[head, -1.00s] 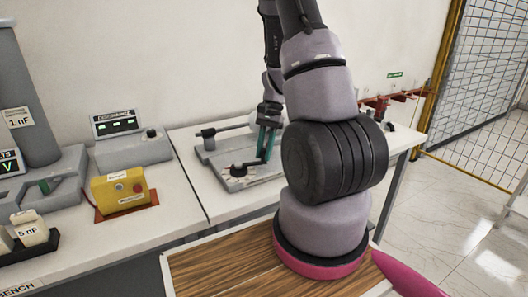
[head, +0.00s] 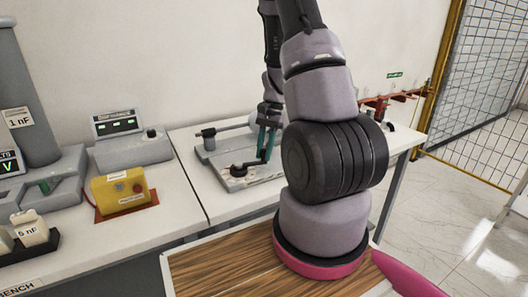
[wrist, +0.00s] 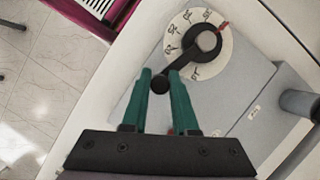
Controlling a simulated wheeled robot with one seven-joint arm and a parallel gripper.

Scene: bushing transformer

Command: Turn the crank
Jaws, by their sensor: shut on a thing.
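The crank (wrist: 185,63) is a black arm with a ring-shaped hub over a round white dial with markings and a red mark. In the wrist view its knob end lies between the green fingertips of my gripper (wrist: 162,80), which is shut on it. In the head view the crank (head: 240,170) sits low on the grey device (head: 258,172), and my gripper (head: 266,143) comes down on it from above. My arm hides the device's right part.
A yellow box with a red button (head: 120,187) stands left on the bench. A grey meter box (head: 133,146) with a display is behind it. A wooden-topped surface (head: 225,272) is in front. A black-ended cylinder (head: 209,132) projects from the device near the gripper.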

